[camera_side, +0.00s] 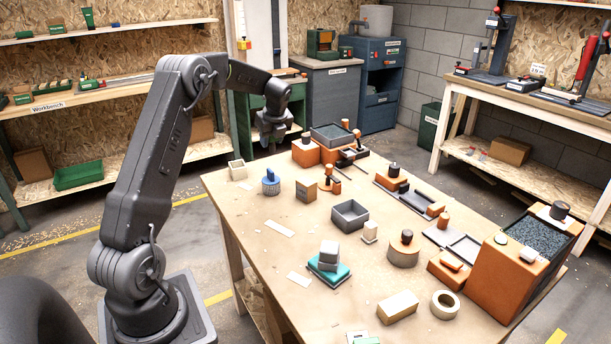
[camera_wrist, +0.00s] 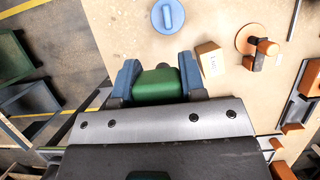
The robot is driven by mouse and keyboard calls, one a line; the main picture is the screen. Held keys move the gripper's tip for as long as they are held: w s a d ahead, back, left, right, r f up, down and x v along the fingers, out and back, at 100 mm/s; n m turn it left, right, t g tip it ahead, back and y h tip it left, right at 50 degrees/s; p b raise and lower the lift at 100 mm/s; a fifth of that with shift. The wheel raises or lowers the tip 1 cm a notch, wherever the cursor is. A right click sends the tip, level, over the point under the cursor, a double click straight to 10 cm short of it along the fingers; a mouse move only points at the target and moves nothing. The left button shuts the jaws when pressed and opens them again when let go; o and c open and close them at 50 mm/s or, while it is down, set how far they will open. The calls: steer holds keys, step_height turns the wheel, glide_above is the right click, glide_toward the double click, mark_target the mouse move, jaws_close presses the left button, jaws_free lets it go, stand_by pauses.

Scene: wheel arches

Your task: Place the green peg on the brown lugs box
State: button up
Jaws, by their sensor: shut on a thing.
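My gripper (camera_wrist: 158,74) is shut on the green peg (camera_wrist: 158,87), which sits between its blue fingers in the wrist view. In the side view my gripper (camera_side: 272,128) is raised high above the back left part of the table, and the peg cannot be made out there. The small brown box (camera_side: 306,190) stands on the table, below and to the right of my gripper. In the wrist view this box (camera_wrist: 210,60) is just right of the fingers, with a white label too blurred to read surely. Its top looks clear.
A blue round piece with an upright handle (camera_side: 270,181) stands left of the box. An orange-handled tool (camera_side: 331,180) stands close on its right. A grey open tray (camera_side: 350,215) lies in front. The table's left front area is mostly bare, with paper strips.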

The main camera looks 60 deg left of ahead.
steer(key=w+d+f, duration=0.1)
steer(key=w+f, duration=0.1)
steer(key=w, duration=0.1)
steer(key=w+d+f, duration=0.2)
steer(key=w, duration=0.1)
steer(key=w+d+f, duration=0.1)
steer(key=w+f, duration=0.1)
steer(key=w, duration=0.1)
steer(key=shift+d+f, duration=0.1)
steer(key=shift+d, duration=0.3)
steer(key=shift+f, duration=2.05)
steer(key=shift+f, duration=0.15)
steer(key=o, duration=0.9)
steer(key=shift+o, duration=0.2)
